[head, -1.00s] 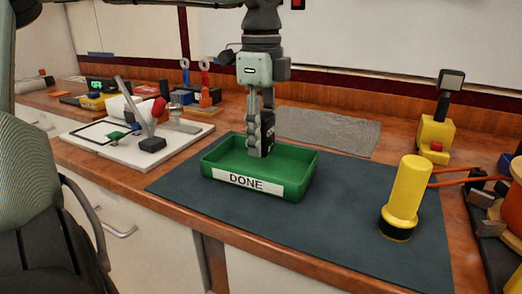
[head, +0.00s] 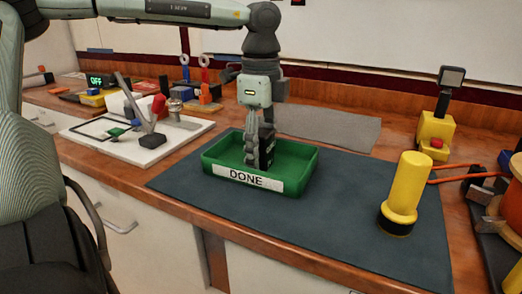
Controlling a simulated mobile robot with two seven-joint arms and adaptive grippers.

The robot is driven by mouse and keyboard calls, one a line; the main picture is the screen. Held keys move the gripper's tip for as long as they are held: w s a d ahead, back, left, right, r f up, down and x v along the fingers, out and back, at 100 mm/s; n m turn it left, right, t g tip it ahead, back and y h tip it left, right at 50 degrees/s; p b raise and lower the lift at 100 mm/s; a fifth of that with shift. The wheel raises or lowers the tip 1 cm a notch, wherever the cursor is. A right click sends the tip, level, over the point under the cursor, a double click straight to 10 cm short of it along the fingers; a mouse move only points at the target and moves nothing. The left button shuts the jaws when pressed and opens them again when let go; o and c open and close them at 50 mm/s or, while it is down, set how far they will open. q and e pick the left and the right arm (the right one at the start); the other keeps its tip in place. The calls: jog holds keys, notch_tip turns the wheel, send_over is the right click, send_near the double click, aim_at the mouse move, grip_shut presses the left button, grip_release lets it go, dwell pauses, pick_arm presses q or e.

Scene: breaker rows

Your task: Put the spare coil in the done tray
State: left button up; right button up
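The green done tray (head: 306,178) sits on the dark mat, its white DONE label facing me. My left gripper (head: 258,158) points straight down into the tray from above. It is shut on a small black block with pale marking, which I take to be the spare coil (head: 268,152). The block is upright, low inside the tray's walls. I cannot tell whether it touches the tray floor. My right gripper is not in view.
A yellow cylinder with a black base (head: 405,190) stands on the mat (head: 330,225) to the right. A yellow device (head: 436,132) stands behind it. A white board with parts (head: 150,150) lies left of the tray. A grey pad (head: 335,128) lies behind.

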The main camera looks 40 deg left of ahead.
aim_at(261, 132)
pick_arm(q)
jog(key=shift+o, duration=0.4)
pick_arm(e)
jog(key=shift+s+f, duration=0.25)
pick_arm(q)
jog(key=shift+r, duration=0.65)
notch_tip(261, 132, up, 11)
jog(key=shift+r, duration=0.1)
